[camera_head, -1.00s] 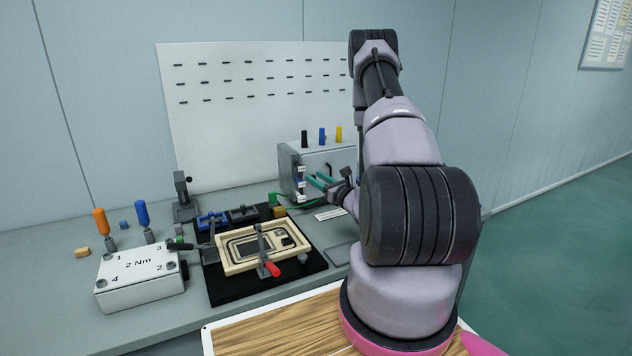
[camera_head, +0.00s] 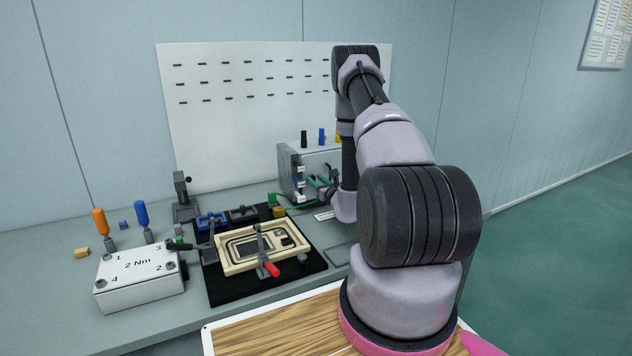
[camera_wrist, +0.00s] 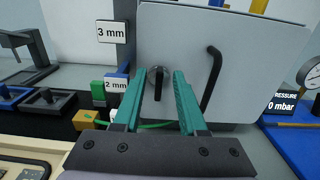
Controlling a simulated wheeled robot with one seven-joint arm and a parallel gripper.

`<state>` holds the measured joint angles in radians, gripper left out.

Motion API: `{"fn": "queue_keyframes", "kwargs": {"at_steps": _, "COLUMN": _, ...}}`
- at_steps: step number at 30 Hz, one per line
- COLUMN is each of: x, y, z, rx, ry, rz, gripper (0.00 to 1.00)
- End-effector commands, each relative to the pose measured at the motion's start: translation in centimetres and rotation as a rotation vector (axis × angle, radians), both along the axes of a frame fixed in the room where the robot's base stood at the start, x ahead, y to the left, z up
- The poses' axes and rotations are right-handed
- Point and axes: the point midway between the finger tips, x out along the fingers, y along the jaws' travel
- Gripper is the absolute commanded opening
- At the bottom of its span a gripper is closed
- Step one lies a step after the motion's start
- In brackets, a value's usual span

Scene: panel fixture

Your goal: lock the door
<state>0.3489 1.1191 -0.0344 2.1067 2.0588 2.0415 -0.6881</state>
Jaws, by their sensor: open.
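The grey cabinet (camera_head: 291,172) stands on the bench by the white perforated board. Its pale door (camera_wrist: 185,35) fills the upper middle of the wrist view. A round lock with a dark, upright lever (camera_wrist: 158,84) sits low on the door. A black bar handle (camera_wrist: 211,80) is to its right. My gripper (camera_wrist: 160,74) is open, with its teal fingers pointing at the door. The lever shows between the fingers, with gaps on both sides; whether the tips reach past it I cannot tell. In the head view my arm partly hides the door and gripper (camera_head: 320,183).
A "3 mm" block (camera_wrist: 112,32) and a "2 mm" block (camera_wrist: 115,85) stand left of the door. A pressure gauge (camera_wrist: 311,76) is at the right. In the head view, a framed fixture (camera_head: 226,262) and a "2 Nm" box (camera_head: 138,281) occupy the bench front.

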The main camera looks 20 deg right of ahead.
Motion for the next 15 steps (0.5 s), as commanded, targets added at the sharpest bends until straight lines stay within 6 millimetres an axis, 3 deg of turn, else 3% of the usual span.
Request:
{"fn": "queue_keyframes", "kwargs": {"at_steps": 8, "x": 0.24, "y": 0.05, "z": -0.01, "rx": 0.000, "ry": 0.001, "rz": 0.001, "gripper": 0.41}}
{"fn": "queue_keyframes", "kwargs": {"at_steps": 9, "x": 0.24, "y": 0.05, "z": -0.01, "rx": 0.000, "ry": 0.001, "rz": 0.001, "gripper": 0.37}}
{"fn": "queue_keyframes", "kwargs": {"at_steps": 12, "x": 0.23, "y": 0.05, "z": -0.01, "rx": 0.000, "ry": 0.001, "rz": 0.001, "gripper": 0.00}}
{"fn": "queue_keyframes", "kwargs": {"at_steps": 15, "x": 0.22, "y": 0.05, "z": -0.01, "rx": 0.000, "ry": 0.001, "rz": 0.001, "gripper": 0.00}}
